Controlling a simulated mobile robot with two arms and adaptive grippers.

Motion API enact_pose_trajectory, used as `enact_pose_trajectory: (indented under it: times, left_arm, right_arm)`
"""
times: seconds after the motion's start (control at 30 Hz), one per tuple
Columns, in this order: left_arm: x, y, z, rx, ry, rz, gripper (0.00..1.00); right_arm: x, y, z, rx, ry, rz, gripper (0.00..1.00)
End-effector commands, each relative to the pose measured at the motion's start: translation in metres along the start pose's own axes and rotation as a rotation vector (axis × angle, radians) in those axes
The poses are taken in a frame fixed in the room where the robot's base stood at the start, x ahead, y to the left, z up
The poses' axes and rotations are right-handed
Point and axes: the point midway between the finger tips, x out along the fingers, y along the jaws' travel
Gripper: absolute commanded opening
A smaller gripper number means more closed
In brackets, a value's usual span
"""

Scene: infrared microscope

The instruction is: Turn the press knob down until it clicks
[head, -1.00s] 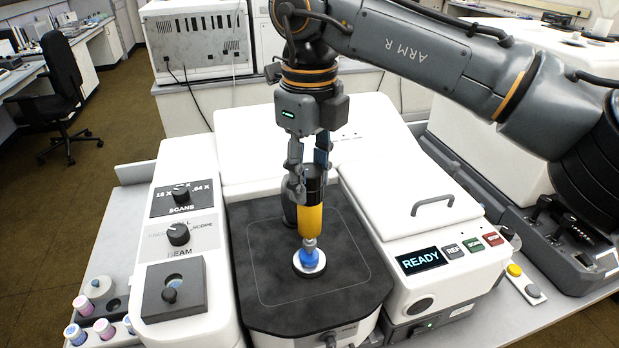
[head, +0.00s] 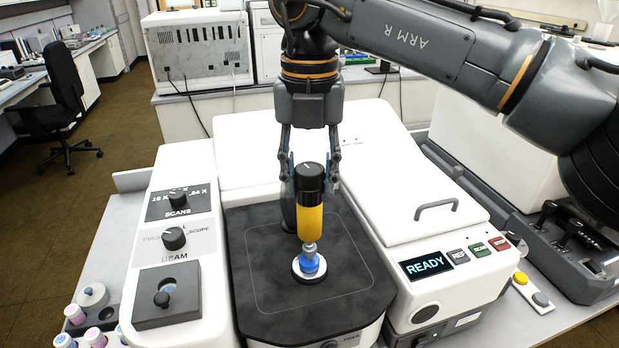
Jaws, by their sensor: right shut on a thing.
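The press knob (head: 309,173) is the black cap on top of the upright yellow press body (head: 310,222). A metal tip and a blue piece (head: 309,262) below it stand on a white round disc (head: 309,276) on the dark stage. My right gripper (head: 310,180) comes straight down from above, shut on the press knob with one finger at its left and one at its right. A pale mark shows on the knob's top. I cannot see any gap under the press tip. My left gripper is not in view.
The dark stage (head: 268,308) is otherwise clear. Left of it is a panel with dials (head: 174,238) and a small box with a knob (head: 166,294). Small vials (head: 95,338) stand at the lower left.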

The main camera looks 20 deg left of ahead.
Motion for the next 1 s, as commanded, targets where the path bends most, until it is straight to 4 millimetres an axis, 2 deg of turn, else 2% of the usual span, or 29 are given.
enact_pose_trajectory:
  times: [0.5, 0.7, 1.0]
  left_arm:
    - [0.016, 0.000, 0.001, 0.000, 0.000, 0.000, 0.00]
    - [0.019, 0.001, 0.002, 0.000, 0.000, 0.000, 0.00]
    - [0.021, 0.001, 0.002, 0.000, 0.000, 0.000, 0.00]
  right_arm:
    - [0.003, 0.001, -0.001, 0.449, 0.002, -0.003, 0.07]
    - [0.003, 0.001, -0.001, 0.563, 0.003, -0.003, 0.07]
    - [0.002, 0.001, -0.001, 0.643, 0.002, -0.003, 0.07]
